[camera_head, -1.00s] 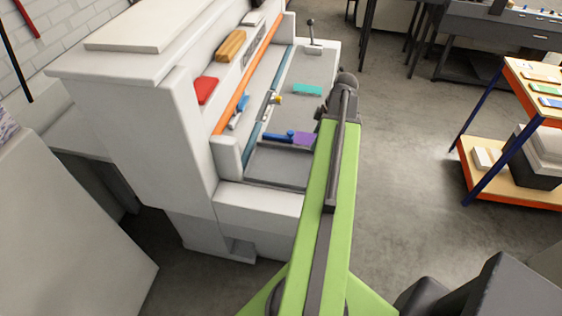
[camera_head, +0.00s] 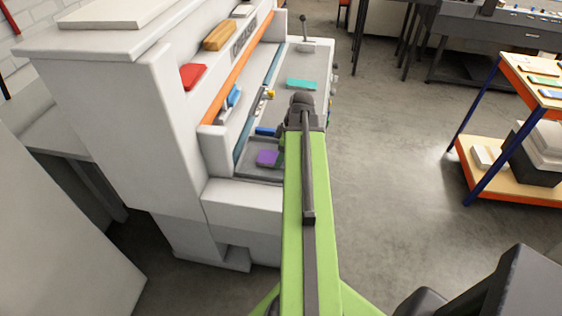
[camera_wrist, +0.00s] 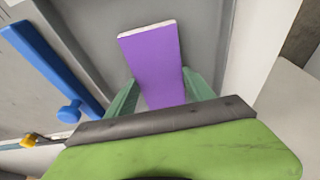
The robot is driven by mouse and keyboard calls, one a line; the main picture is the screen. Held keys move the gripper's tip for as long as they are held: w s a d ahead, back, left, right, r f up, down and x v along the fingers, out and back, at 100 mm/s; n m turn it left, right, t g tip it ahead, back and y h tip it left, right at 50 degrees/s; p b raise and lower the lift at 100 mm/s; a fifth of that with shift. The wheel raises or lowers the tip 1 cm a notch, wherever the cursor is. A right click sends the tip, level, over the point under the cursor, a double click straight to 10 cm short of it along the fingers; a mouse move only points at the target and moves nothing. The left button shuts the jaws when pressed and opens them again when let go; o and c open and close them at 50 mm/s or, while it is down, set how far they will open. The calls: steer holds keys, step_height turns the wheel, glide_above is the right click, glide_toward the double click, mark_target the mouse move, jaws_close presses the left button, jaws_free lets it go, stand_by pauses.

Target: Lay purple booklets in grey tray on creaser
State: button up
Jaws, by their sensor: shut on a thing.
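A purple booklet (camera_head: 268,158) is over the grey tray (camera_head: 252,171) at the near end of the creaser (camera_head: 248,206) in the head view. In the wrist view the purple booklet (camera_wrist: 153,60) lies between the two green fingers of my gripper (camera_wrist: 160,92), which is shut on it. The grey tray's floor (camera_wrist: 100,25) shows behind the booklet. Whether the booklet touches the tray floor I cannot tell. My arm hides most of the gripper in the head view.
A blue bar (camera_head: 266,131) lies beside the tray, left of the booklet in the wrist view (camera_wrist: 50,65). A teal booklet (camera_head: 302,84) lies farther along the creaser bed. A red item (camera_head: 193,76) sits on the ledge. A shelf cart (camera_head: 505,168) stands at right, with clear floor between.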

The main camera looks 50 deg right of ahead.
steer(key=shift+f, duration=0.3)
steer(key=o, duration=1.6)
steer(key=shift+r, duration=0.1)
steer(key=p+v, duration=1.2)
steer(key=shift+w+r, duration=0.1)
steer(key=shift+r, duration=0.05)
